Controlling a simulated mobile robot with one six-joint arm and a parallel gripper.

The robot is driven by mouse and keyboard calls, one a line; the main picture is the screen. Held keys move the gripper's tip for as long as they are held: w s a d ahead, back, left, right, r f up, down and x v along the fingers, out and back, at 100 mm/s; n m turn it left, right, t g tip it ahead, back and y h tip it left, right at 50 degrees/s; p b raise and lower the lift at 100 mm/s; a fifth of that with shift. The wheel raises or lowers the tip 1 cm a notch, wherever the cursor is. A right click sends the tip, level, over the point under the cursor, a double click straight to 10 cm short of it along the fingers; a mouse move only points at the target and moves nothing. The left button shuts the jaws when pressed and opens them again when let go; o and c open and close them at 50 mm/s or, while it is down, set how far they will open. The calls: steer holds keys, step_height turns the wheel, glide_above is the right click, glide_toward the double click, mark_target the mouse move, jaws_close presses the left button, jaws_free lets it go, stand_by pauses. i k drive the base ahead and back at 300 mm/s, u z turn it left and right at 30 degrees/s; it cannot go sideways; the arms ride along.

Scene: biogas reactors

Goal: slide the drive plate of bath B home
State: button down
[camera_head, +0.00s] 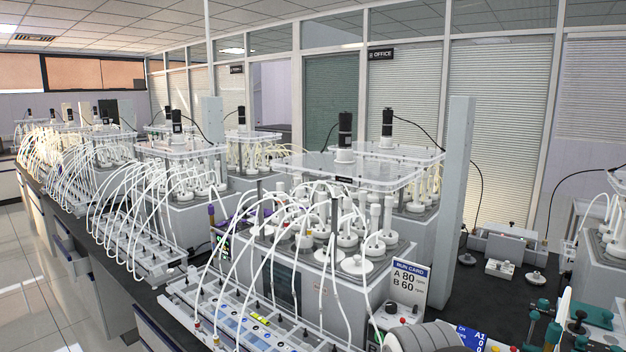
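The nearest water bath (318,285) is a grey box with several white-capped bottles in its top. A clear drive plate (310,164) with a black motor (345,130) stands level above the bottles; a small dark label on its front edge is too small to read. A second bath stands close behind, with its own clear plate (425,152) and black motor (387,122). I cannot tell which bath is B, or whether either plate is fully seated. A rounded grey part at the bottom edge looks like my arm; my gripper's fingers are not in view.
A run card (408,279) reading A 80, B 60 stands right of the near bath. White tubes arch down to a long valve tray (240,318) in front. A grey column (456,170) rises behind on the right. Small fittings and teal clamps (590,314) sit on the black bench.

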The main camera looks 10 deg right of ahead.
mark_target(340, 166)
steer(key=z, duration=1.85)
steer(key=k, duration=1.55)
steer(key=u, duration=0.95)
steer(key=i, duration=1.7)
steer(key=u, duration=0.05)
